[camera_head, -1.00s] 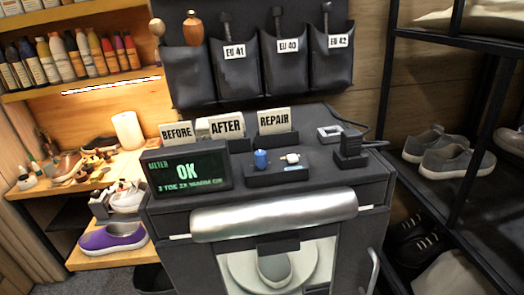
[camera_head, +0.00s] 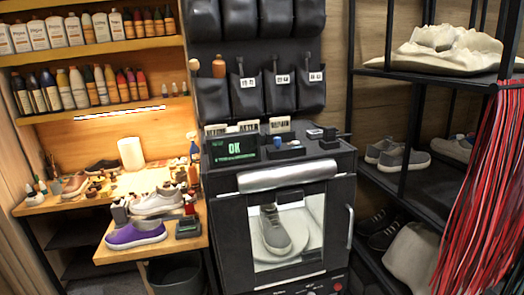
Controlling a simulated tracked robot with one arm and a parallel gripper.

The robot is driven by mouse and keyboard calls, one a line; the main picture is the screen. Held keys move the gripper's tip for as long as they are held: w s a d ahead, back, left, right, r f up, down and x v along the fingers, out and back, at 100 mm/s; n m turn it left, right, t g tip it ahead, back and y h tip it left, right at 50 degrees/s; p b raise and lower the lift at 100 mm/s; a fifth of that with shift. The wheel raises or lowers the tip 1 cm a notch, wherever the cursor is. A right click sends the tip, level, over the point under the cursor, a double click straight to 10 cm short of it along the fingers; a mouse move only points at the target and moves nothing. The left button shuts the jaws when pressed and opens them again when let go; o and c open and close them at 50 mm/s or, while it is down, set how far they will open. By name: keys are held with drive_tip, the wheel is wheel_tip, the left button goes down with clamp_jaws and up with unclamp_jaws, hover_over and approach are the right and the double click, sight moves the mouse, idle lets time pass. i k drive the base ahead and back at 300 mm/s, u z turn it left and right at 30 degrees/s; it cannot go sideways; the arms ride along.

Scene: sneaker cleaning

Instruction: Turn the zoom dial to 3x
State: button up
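My gripper is not in view. A black cabinet (camera_head: 227,212) stands in the middle, with a window showing a grey shoe (camera_head: 274,230) on a round plate. On its top, a small black block (camera_head: 283,153) carries a blue knob (camera_head: 277,142) and a small pale part. A control panel with small dials (camera_head: 337,286) and a red light shows at the cabinet's bottom edge, partly cut off. Which of these is the zoom dial, and its setting, I cannot tell. A display (camera_head: 234,150) on top reads OK in green; its lower line is too small to read.
A wooden bench (camera_head: 112,255) with a purple shoe (camera_head: 136,234) and a white shoe (camera_head: 158,201) is at left. A bin (camera_head: 175,275) stands below it. A black rack (camera_head: 403,180) with shoes and hanging red laces (camera_head: 485,190) is at right. Black pouches (camera_head: 245,95) hang behind.

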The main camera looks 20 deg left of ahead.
sight(277, 140)
drive_tip(key=u, duration=0.5)
drive_tip(key=i, duration=1.55)
drive_tip(key=z, duration=0.75)
drive_tip(key=i, duration=0.45)
drive_tip(key=z, duration=0.4)
